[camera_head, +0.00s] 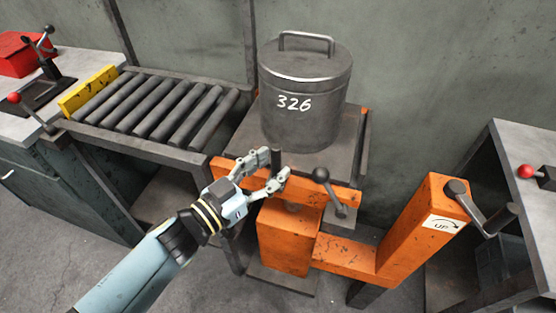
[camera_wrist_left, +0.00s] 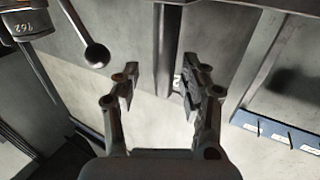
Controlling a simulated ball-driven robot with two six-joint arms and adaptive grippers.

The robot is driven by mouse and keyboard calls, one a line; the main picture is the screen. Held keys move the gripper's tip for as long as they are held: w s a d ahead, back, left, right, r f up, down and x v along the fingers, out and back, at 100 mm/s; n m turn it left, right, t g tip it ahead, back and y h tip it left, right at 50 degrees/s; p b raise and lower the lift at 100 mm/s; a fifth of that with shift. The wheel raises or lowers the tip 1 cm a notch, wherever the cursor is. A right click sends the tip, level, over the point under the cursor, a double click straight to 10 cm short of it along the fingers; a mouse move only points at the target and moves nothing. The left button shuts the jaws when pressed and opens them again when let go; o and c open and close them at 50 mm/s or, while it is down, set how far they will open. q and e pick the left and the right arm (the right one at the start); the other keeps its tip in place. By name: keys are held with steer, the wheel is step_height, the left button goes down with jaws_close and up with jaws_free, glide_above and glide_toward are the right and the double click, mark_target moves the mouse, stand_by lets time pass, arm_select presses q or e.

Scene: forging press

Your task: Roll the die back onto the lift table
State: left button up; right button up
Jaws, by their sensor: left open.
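The die seems to be the dark grey drum (camera_head: 305,100) marked 326, with a bail handle on its lid. It stands upright on the grey top plate of the orange lift table (camera_head: 340,140). My left gripper (camera_head: 276,172) is open at the front edge of the lift table, left of a ball-knobbed lever (camera_head: 330,192). A dark upright bar (camera_head: 276,158) shows at its fingertips; I cannot tell whether they touch it. In the left wrist view the open fingers (camera_wrist_left: 158,88) have a dark bar (camera_wrist_left: 168,55) between them, and a ball knob (camera_wrist_left: 96,55) is at upper left. My right gripper is out of view.
A roller bed (camera_head: 155,110) with a yellow stop bar (camera_head: 88,91) adjoins the lift table on the left. An orange post with a crank (camera_head: 485,215) marked UP stands front right. Benches flank both sides, and a wall is close behind the drum.

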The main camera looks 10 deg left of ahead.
arm_select(q)
steer(key=v, duration=0.9)
steer(key=shift+s+f, duration=0.1)
steer(key=shift+f, duration=0.05)
steer(key=s+a+f+n+g+y+b, duration=0.2)
steer(key=s+a+f+y+b, duration=0.15)
steer(key=f, duration=0.75)
steer(key=s+a+f+n+g+y+b, duration=0.1)
steer(key=s+a+f+n+y+b, duration=0.3)
steer(key=f, duration=0.8)
steer(key=s+a+f+g+b, duration=0.25)
steer(key=f+b, duration=0.35)
steer(key=f, duration=0.5)
steer(key=s+a+f+g+y+b, duration=0.1)
steer(key=s+a+f+g, duration=0.1)
steer(key=s+f+g, duration=0.2)
steer(key=s+a+f+g+y+b, duration=0.1)
steer(key=s+a+f+g, duration=0.2)
steer(key=s+f, duration=0.8)
steer(key=s+g, duration=0.2)
steer(key=s, duration=0.7)
steer(key=shift+s+f, duration=0.15)
steer(key=shift+s, duration=0.25)
steer(key=shift+w+a+y, duration=0.1)
steer(key=shift+a+y, duration=0.05)
steer(key=shift+y, duration=0.1)
